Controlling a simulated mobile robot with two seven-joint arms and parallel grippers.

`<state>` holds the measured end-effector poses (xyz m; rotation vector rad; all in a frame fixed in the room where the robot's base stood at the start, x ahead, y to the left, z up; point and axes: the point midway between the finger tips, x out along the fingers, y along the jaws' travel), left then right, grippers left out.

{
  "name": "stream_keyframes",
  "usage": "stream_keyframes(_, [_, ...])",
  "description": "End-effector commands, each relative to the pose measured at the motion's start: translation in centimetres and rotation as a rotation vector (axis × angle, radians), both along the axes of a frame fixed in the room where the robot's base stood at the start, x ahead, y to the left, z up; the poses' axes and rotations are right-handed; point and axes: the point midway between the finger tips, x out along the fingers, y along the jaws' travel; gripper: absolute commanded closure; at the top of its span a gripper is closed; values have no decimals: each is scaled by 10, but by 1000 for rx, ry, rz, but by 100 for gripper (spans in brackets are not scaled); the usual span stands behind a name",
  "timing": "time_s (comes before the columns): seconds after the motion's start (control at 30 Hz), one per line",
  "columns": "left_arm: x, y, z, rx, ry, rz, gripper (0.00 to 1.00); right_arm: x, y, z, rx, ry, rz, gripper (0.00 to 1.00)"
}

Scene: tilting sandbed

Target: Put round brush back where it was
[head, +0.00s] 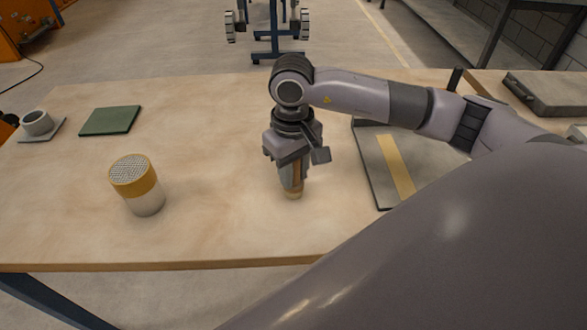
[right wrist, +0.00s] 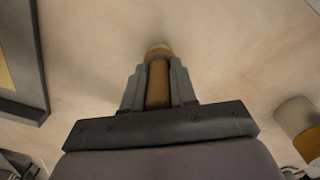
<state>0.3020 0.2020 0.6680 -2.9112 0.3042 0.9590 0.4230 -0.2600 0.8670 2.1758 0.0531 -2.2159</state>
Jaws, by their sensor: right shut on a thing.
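The round brush (head: 292,194) is upright in my right gripper (head: 291,180), with its pale lower end just at or above the wooden table (head: 215,215); I cannot tell whether it touches. In the right wrist view the brown handle of the round brush (right wrist: 158,82) runs between the two grey fingers of my right gripper (right wrist: 158,85), which are shut on it. Its pale end with a yellowish band points away from the camera. The gripper hides part of the handle in the head view. My left gripper is not in view.
A yellow and white shaker (head: 137,184) with a mesh top stands at left. A green pad (head: 111,121) and a grey cup (head: 36,122) on a small plate lie further back. A grey tray with a yellow stripe (head: 379,170) is right of the gripper. The table between is clear.

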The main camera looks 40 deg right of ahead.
Motion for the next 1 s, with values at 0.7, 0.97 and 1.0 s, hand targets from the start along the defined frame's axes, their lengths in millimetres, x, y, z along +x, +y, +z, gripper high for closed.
stream_keyframes(0.7, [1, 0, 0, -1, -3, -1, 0, 1, 0, 17, 2, -5, 0, 48])
stream_keyframes(0.97, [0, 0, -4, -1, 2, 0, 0, 2, 1, 76, 1, -7, 1, 48])
stream_keyframes(1.0, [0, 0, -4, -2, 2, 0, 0, 3, 1, 84, 1, -6, 1, 48])
